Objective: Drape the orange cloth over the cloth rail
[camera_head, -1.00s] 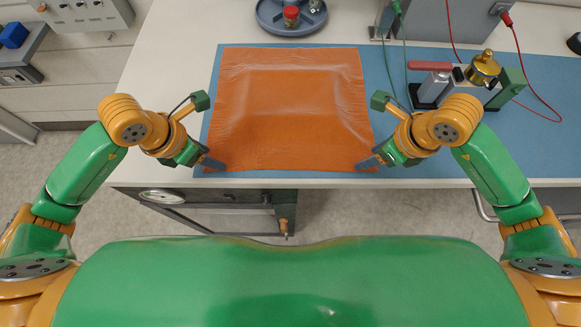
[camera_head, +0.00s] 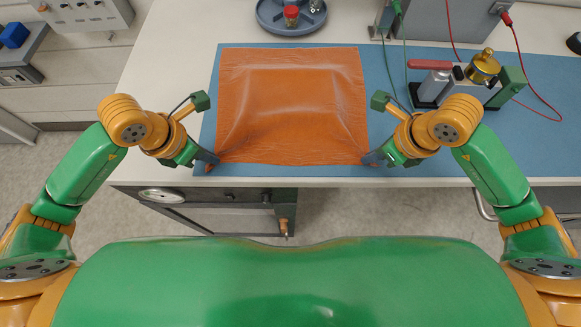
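The orange cloth (camera_head: 291,110) lies spread over the blue mat (camera_head: 440,172) on the bench. A raised, roughly rectangular ridge shows in its middle; what lies under it is hidden. I cannot make out the cloth rail in this view. My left gripper (camera_head: 212,158) is at the cloth's front left corner and appears shut on it, with a small tip of cloth below the fingers. My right gripper (camera_head: 370,158) is at the front right corner and appears shut on it. Creases run from both held corners toward the middle.
A round grey tray (camera_head: 268,22) with a red-capped jar (camera_head: 291,15) stands behind the cloth. To the right stand a brass-topped fixture (camera_head: 483,68), a green block (camera_head: 511,82) and a grey box (camera_head: 450,25) with red and green cables.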

